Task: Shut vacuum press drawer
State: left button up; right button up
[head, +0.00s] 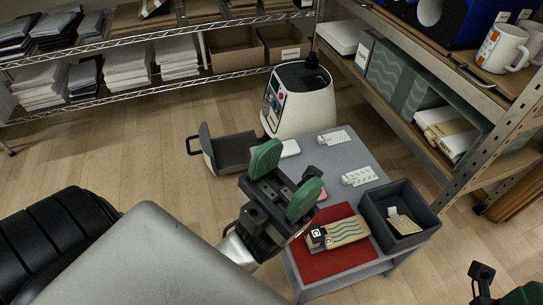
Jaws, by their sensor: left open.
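The vacuum press (310,100) is a white, rounded machine with a dark top and a button panel. It stands at the back of the grey table. Its dark grey drawer (232,152) is pulled out toward the lower left, with a front panel and black handle at its left end. My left gripper (285,180) has green finger pads spread apart, open and empty. In the picture it lies just right of and below the drawer, and hides part of the table. My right gripper (505,287) is only partly in view at the bottom right corner.
On the grey table (345,148) are printed sheets, a red mat (318,263) with a wavy-patterned item, and a dark bin (400,213) holding a card. Shelves stand behind and at right, with white mugs (502,48). The floor left of the drawer is clear.

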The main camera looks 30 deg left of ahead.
aim_at(226, 154)
jog(key=u, duration=1.75)
jog(key=z, duration=0.25)
jog(key=i+j+z, duration=0.15)
jog(key=z, duration=0.25)
jog(key=i+j+z, duration=0.15)
jog(key=j+z, duration=0.25)
jog(key=i+j+z, duration=0.1)
jog(key=z, duration=0.3)
jog(key=i+j+z, duration=0.1)
jog(key=j, duration=0.55)
jog(key=i+j+z, duration=0.1)
jog(key=j, duration=0.6)
jog(key=j+z, duration=0.1)
jog(key=j, duration=0.55)
jog(key=i, duration=0.05)
